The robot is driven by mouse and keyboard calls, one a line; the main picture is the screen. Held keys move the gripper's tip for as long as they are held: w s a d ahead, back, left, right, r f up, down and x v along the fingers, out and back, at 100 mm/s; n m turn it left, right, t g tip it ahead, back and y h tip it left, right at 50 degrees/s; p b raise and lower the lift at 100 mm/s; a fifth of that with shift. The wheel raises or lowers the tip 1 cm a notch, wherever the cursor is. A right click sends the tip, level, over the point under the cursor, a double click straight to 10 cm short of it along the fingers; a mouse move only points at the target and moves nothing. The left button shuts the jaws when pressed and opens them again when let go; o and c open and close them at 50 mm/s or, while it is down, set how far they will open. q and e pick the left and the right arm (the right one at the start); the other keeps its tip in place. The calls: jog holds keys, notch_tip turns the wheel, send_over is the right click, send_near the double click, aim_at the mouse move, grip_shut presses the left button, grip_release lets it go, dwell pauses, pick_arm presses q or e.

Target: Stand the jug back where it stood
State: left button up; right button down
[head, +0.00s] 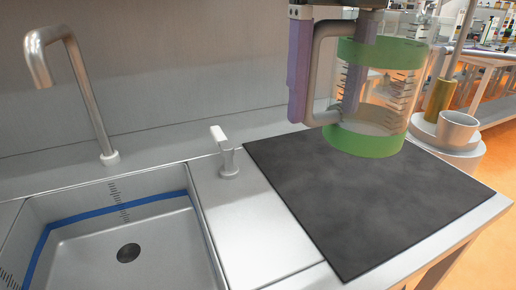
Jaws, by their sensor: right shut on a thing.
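The jug (376,146) is clear with a green rim band, a green base band and a grey handle on its left side. It is upright over the back part of the dark mat (365,215). I cannot tell whether its base touches the mat. My right gripper (325,75), with purple fingers, comes down from the top edge and is shut on the jug's handle. Part of one finger shows in front of the jug. My left gripper is not in view.
A sink (170,258) with a blue line on its wall lies at the left, with a curved tap (88,95) behind it. A small white lever (227,155) stands between sink and mat. A white cup (456,129) and a yellowish cylinder (438,100) stand on a round stand at the right.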

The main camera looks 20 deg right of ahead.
notch_tip(320, 180, down, 13)
jog(key=shift+f, duration=0.15)
jog(key=shift+f, duration=0.15)
grip_release()
dwell(0.3)
